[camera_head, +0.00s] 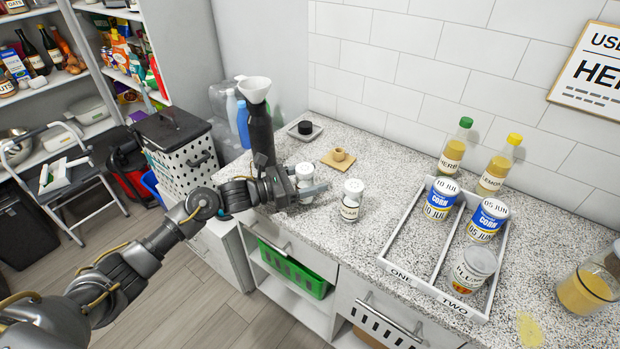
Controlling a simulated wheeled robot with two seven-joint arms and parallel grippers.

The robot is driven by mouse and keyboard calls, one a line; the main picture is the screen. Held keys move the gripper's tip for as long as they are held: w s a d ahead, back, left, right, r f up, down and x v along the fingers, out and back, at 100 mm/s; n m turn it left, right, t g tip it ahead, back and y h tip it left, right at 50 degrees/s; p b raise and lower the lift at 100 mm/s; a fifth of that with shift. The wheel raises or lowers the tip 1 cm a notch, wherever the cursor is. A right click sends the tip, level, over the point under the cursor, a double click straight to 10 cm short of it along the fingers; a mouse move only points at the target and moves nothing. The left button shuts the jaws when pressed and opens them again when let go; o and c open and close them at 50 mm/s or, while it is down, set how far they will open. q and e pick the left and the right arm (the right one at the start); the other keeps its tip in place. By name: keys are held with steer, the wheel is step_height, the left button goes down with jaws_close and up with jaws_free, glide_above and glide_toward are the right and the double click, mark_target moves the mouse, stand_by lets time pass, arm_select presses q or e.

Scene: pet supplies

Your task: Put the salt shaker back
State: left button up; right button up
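A white-capped shaker (304,171) is at my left gripper (312,187), near the front edge of the counter. A finger crosses in front of its body and hides its label; I cannot tell whether the fingers press on it or whether it is lifted. A second white-capped shaker (352,190) stands upright on the counter just right of the gripper, with a dark-lettered label too small to read surely. My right gripper is not in view.
On the speckled counter (385,175) are a wooden coaster with a small cup (338,155), a dark bottle with a funnel (261,125), and a two-part white tray (392,262) holding several cans. Sauce bottles (453,150) stand behind it; a glass jar (585,292) is at right.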

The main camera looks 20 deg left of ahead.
arm_select(q)
steer(key=shift+r+p, duration=0.2)
steer(key=shift+p, duration=0.1)
steer(key=b+v, duration=0.4)
steer(key=v, duration=0.7)
steer(key=shift+s+a+f, duration=0.1)
steer(key=shift+a+f, duration=0.05)
steer(key=shift+f, duration=0.05)
steer(key=shift+s+a+r, duration=0.1)
steer(key=shift+s+a, duration=0.1)
steer(key=shift+a, duration=0.05)
